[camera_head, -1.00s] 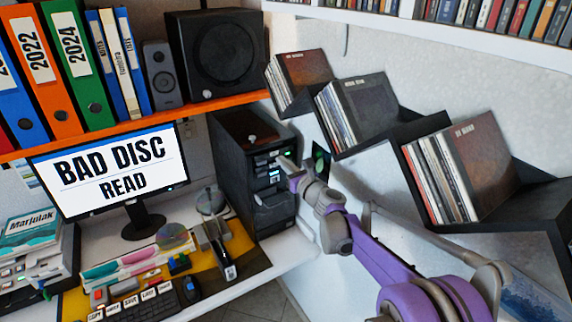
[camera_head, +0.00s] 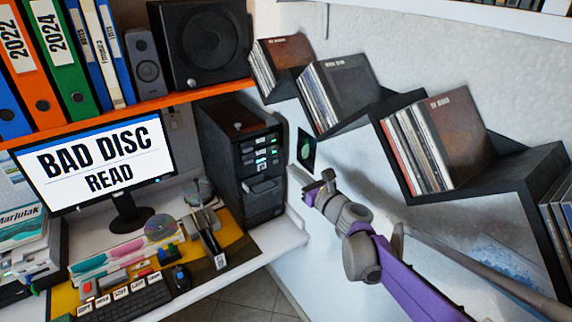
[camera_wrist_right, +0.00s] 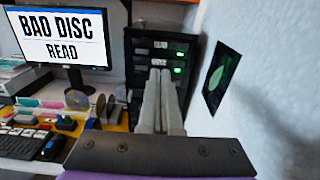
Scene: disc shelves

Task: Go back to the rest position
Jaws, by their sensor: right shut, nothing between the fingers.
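My right gripper (camera_head: 322,184) is in front of the wall, to the right of the black computer tower (camera_head: 262,165), apart from it. Its fingers are shut with nothing between them. In the right wrist view the closed fingers (camera_wrist_right: 160,100) point toward the tower (camera_wrist_right: 140,52), which has green lights on its front. My left gripper is in neither view. The monitor (camera_head: 95,165) reads "BAD DISC READ".
Dark zigzag wall shelves (camera_head: 375,117) hold discs on the right. A small dark picture (camera_wrist_right: 221,78) hangs on the wall near my gripper. The desk (camera_head: 280,237) carries a keyboard (camera_head: 125,303), a mouse (camera_head: 181,278) and disc holders. An orange shelf (camera_head: 205,93) is above.

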